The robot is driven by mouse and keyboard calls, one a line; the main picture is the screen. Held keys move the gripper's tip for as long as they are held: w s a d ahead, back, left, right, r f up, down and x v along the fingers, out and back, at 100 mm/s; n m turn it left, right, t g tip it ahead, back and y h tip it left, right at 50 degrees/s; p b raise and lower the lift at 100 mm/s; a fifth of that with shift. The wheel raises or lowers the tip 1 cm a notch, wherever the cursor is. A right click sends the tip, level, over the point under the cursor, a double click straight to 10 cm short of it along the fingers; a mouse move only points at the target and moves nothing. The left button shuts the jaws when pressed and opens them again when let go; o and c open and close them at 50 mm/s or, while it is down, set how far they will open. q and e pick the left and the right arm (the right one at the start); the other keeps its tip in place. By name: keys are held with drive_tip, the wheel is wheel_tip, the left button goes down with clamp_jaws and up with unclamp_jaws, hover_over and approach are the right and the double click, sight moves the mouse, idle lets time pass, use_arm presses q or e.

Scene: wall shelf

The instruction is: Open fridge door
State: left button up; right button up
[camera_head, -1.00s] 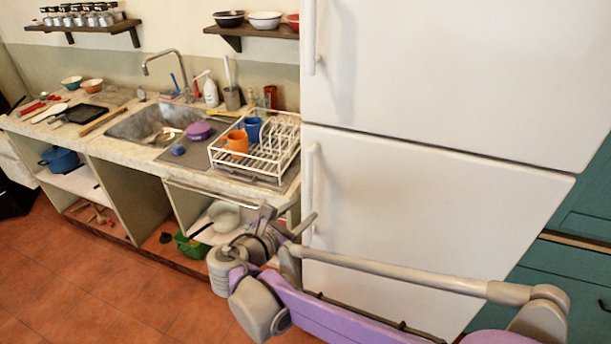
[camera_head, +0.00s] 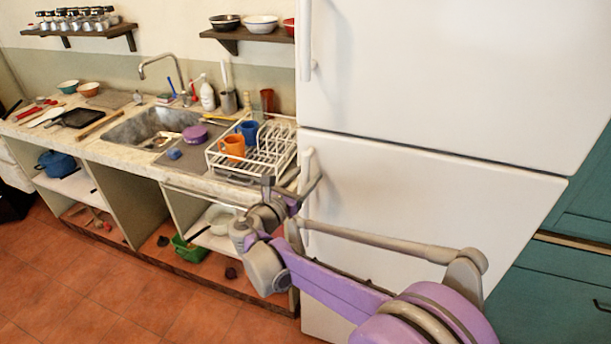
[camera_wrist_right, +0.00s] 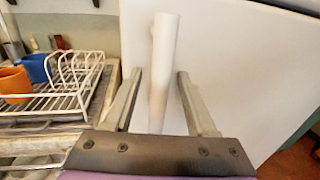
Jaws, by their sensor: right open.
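The white fridge has an upper door (camera_head: 450,80) and a lower door (camera_head: 430,200), both shut. The upper door's handle (camera_head: 306,50) is a vertical bar at its left edge. The lower door's handle (camera_head: 307,165) is a similar white bar near the top of its left edge. My right gripper (camera_head: 295,183) is open beside this lower handle. In the right wrist view, the white handle (camera_wrist_right: 162,60) stands between the two spread fingers of the right gripper (camera_wrist_right: 160,76), with a gap on each side. My left gripper is not in view.
A white dish rack (camera_head: 275,150) with an orange mug (camera_head: 232,146) and a blue mug (camera_head: 249,131) stands on the counter left of the fridge. Teal cabinets (camera_head: 545,290) are at the right. Clear tiled floor (camera_head: 110,300) lies in front of the counter.

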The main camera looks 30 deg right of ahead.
drive_tip(key=shift+d, duration=0.1)
clamp_jaws()
idle(1.4)
